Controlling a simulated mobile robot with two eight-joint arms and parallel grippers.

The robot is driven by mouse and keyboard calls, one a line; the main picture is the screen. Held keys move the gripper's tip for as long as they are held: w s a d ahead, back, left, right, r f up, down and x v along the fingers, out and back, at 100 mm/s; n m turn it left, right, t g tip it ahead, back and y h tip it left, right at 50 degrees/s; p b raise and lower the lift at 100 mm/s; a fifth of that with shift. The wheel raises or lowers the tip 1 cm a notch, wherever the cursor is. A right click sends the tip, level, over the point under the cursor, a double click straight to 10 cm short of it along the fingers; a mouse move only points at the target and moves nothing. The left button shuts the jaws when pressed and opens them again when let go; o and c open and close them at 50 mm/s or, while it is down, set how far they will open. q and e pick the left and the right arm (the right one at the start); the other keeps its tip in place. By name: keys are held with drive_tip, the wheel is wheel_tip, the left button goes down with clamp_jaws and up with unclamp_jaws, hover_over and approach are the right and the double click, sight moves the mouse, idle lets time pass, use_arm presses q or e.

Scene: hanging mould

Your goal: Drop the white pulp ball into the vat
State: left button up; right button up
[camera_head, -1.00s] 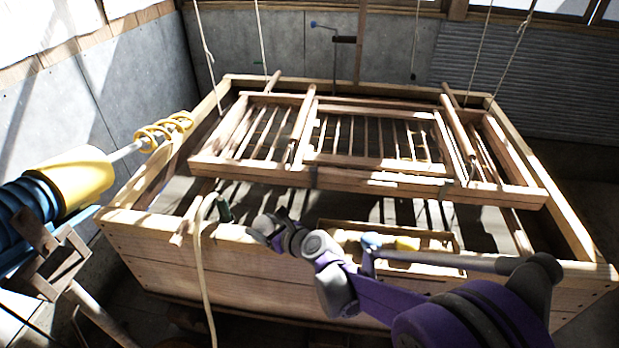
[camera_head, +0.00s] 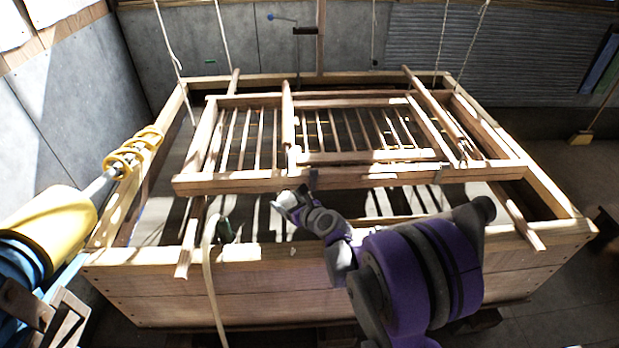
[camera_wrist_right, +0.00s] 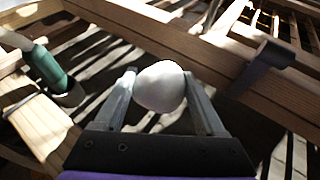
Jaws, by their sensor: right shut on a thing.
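The white pulp ball (camera_head: 287,197) is between the fingertips of my right gripper (camera_head: 289,204). In the right wrist view the ball (camera_wrist_right: 160,87) shows clearly, with a finger touching it on each side of my gripper (camera_wrist_right: 159,80). The vat (camera_head: 532,241) is a large wooden box with a thick rim and dark, sunlit-striped contents. The gripper and ball appear above the near part of its opening, in front of the hanging mould (camera_head: 240,182); their height above the contents is unclear. My left gripper does not show.
Ropes (camera_head: 221,40) run up from the slatted wooden mould. A green-ended object (camera_head: 226,232) lies at the near rim beside a pale hose (camera_head: 210,262); the green part (camera_wrist_right: 50,68) is left of the gripper.

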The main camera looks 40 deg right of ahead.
drive_tip(key=shift+s+f+b, duration=0.15)
drive_tip(key=shift+f+b, duration=0.25)
drive_tip(key=shift+f, duration=0.35)
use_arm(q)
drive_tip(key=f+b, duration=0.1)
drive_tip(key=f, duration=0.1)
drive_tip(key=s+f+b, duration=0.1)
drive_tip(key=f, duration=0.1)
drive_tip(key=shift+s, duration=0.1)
use_arm(e)
wheel_tip(320, 180, down, 4)
drive_tip(key=shift+f, duration=0.15)
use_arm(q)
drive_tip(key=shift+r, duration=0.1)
use_arm(e)
drive_tip(key=o, duration=1.4)
drive_tip(key=v, duration=1)
drive_tip(key=shift+s, duration=0.35)
